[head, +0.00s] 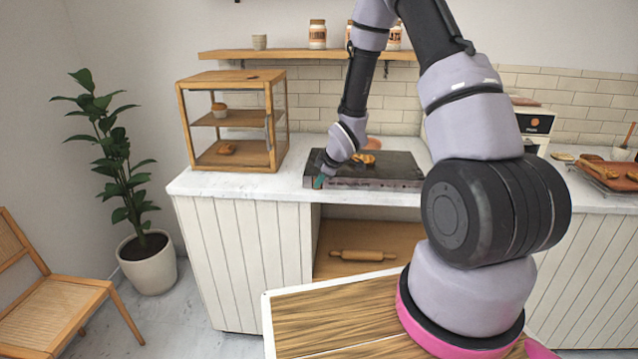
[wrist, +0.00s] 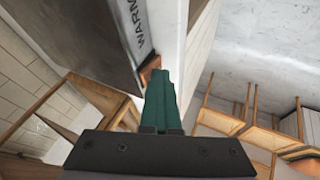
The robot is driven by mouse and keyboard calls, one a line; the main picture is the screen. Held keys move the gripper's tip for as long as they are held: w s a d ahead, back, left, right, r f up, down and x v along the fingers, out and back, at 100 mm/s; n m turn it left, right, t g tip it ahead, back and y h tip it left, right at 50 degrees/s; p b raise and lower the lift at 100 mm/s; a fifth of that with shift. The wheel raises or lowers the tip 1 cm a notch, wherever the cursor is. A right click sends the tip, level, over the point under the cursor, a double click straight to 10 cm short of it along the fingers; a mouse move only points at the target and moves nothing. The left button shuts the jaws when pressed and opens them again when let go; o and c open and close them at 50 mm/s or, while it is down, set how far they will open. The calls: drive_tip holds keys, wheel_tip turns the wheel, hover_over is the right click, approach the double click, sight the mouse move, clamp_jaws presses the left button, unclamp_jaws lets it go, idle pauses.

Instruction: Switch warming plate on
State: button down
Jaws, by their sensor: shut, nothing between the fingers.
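The warming plate (head: 405,165) is a dark flat slab on the white counter, with a pastry on top. Its dark surface also shows in the wrist view (wrist: 80,35), along with a pale front edge lettered "WARM", the rest cut off. A small orange-brown part (wrist: 149,66), perhaps the switch, sits on that front edge, partly hidden by my fingertips. My gripper (head: 320,181) is at the plate's front left corner. Its teal fingers (wrist: 159,84) are shut together and empty, with tips right at the orange part. I cannot tell whether they touch it or how the switch is set.
A wooden display case (head: 233,120) stands on the counter left of the plate. A rolling pin (head: 362,255) lies on the shelf below. A coffee machine (head: 533,125) and a tray of pastries (head: 610,174) are to the right. The front counter edge left of my gripper is clear.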

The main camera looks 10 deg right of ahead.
drive_tip(key=v, duration=1)
drive_tip(key=shift+s+r, duration=0.2)
drive_tip(key=shift+r, duration=0.2)
drive_tip(key=shift+s+a+f, duration=0.2)
drive_tip(key=shift+s+f, duration=0.05)
drive_tip(key=shift+s, duration=0.4)
drive_tip(key=shift+s+a+f, duration=0.25)
drive_tip(key=shift+s, duration=0.35)
drive_tip(key=shift+s+a+f, duration=0.2)
drive_tip(key=shift+s, duration=0.45)
drive_tip(key=x, duration=0.3)
drive_tip(key=w+x, duration=0.1)
drive_tip(key=x, duration=0.3)
drive_tip(key=d+x, duration=0.1)
drive_tip(key=x, duration=0.3)
drive_tip(key=shift+w+r, duration=0.2)
drive_tip(key=shift+w, duration=0.25)
drive_tip(key=shift+w+d+f, duration=0.1)
drive_tip(key=shift+w+d, duration=0.1)
drive_tip(key=shift+w, duration=0.5)
